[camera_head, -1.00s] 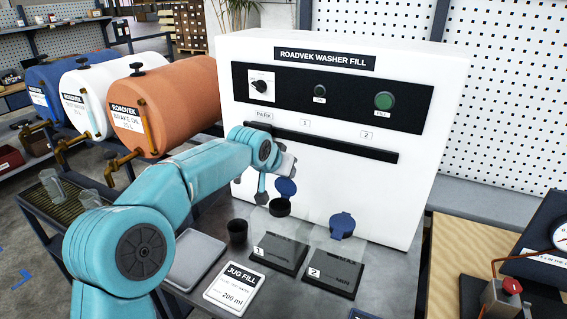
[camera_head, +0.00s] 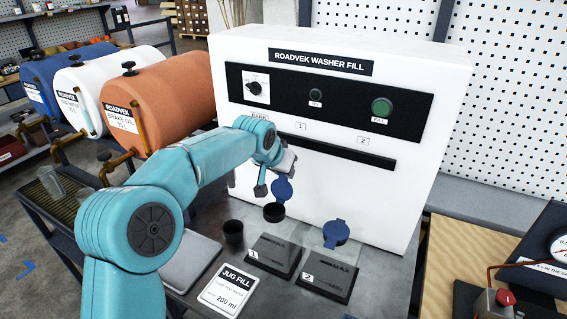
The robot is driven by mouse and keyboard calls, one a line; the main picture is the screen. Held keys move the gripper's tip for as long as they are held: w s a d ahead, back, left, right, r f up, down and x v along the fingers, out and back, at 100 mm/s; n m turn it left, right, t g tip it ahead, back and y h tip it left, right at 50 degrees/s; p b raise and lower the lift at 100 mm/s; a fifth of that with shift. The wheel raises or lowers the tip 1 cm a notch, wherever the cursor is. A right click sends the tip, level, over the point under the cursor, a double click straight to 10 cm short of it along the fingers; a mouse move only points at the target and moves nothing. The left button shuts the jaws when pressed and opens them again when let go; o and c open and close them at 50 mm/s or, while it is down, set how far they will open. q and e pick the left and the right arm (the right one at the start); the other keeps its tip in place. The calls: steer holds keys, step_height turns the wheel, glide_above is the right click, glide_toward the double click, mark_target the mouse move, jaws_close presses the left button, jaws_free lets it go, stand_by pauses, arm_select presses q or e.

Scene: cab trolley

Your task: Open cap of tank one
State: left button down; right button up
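Tank one is a clear, see-through tank standing on the black pad marked 1 (camera_head: 274,255), in front of the white washer-fill machine. Its blue cap (camera_head: 283,189) stands raised above the dark filler neck (camera_head: 274,212), which shows open. My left gripper (camera_head: 268,182) is just left of the raised cap, with one grey finger hanging down. Whether it touches the cap is unclear, and its finger gap is hard to make out. Tank two, with a blue cap (camera_head: 336,232), stands over the pad marked 2 (camera_head: 328,277). My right gripper is out of view.
The white washer-fill machine (camera_head: 400,195) stands close behind the tanks. A small black cup (camera_head: 233,231), a JUG FILL card (camera_head: 228,290) and a grey tray (camera_head: 190,262) lie on the bench left of the pads. Large drums (camera_head: 175,95) stand at left. A gauge box (camera_head: 545,245) is at right.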

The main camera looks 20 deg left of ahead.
arm_select(q)
steer(key=shift+w+r, duration=0.25)
steer(key=shift+r, duration=0.05)
steer(key=c, duration=1.1)
jaws_free()
steer(key=shift+o, duration=1.1)
steer(key=shift+f, duration=0.2)
